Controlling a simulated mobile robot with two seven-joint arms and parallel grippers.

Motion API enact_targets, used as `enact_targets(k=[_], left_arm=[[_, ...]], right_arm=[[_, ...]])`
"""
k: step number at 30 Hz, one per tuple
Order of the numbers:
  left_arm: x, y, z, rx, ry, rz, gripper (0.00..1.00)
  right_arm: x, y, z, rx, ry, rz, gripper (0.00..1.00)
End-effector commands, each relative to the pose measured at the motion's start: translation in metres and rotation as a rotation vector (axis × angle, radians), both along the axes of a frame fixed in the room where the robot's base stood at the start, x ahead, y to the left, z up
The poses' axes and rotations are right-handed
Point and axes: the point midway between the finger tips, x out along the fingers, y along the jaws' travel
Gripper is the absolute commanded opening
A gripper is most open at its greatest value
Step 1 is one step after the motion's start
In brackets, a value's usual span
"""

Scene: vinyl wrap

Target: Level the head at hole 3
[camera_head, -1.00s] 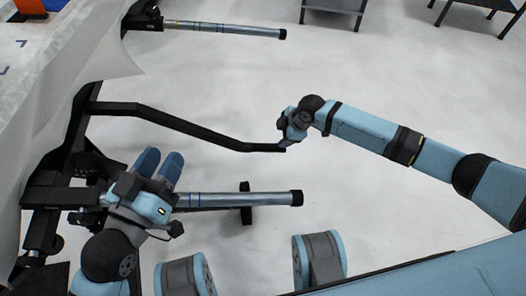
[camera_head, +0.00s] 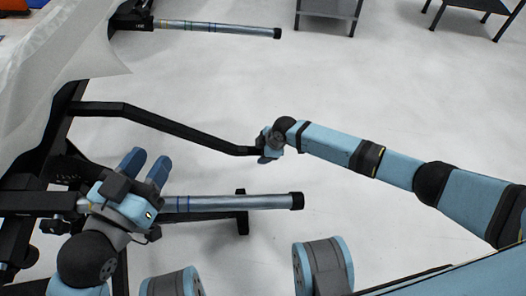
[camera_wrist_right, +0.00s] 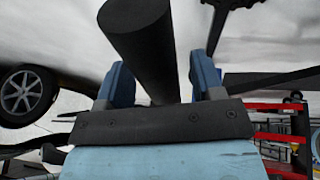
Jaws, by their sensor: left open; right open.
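A black bent bar (camera_head: 185,131) runs from the dark frame (camera_head: 45,160) at left to my right gripper (camera_head: 265,152) in the head view. In the right wrist view the black bar (camera_wrist_right: 143,38) lies between the two blue fingers of my right gripper (camera_wrist_right: 160,68), which are open around it; contact cannot be told. My left gripper (camera_head: 147,168) is open, its blue fingers pointing up in the head view, beside a silver tube with blue bands (camera_head: 235,202). No numbered hole or head can be made out.
A second silver tube (camera_head: 215,27) sticks out from the frame at the top. A white sheet (camera_head: 85,65) covers the frame's upper left. Dark carts (camera_head: 328,8) stand at the back. The pale floor (camera_head: 390,95) between is clear.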

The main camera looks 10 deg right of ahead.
Motion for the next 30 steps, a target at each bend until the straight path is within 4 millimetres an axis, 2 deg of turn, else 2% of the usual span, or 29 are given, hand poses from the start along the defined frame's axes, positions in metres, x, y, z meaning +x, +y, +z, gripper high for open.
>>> enact_targets(k=[3,4,9,11,12,17,21,23,30], left_arm=[[0.000,0.000,0.000,0.000,0.000,-0.001,0.43],[0.000,0.000,0.000,0.000,0.000,-0.001,0.43],[0.000,0.000,0.000,0.000,0.000,-0.001,0.43],[0.000,0.000,0.000,0.000,0.000,-0.001,0.43],[0.000,0.000,0.000,-0.001,0.001,-0.001,0.43],[0.000,0.000,0.009,-0.006,0.000,-0.002,0.43],[-0.003,-0.002,0.030,-0.057,0.019,0.002,0.43],[-0.010,-0.005,0.029,-0.111,0.064,0.014,0.43],[-0.016,-0.004,0.059,-0.193,0.062,0.049,0.43]], right_arm=[[0.000,0.000,0.000,0.000,0.000,0.000,0.61],[0.000,0.000,0.000,0.000,0.000,0.000,0.56],[0.000,0.000,0.000,0.000,0.000,0.000,0.17],[0.000,0.000,0.000,0.000,0.000,0.000,0.04],[0.000,0.000,0.000,0.000,0.000,0.000,0.00],[0.000,-0.002,0.008,-0.007,0.001,0.000,0.00],[-0.001,-0.008,0.030,-0.036,0.004,0.000,0.00],[-0.001,-0.011,0.040,-0.052,0.006,0.000,0.00],[-0.003,-0.023,0.075,-0.117,0.013,0.002,0.00]])
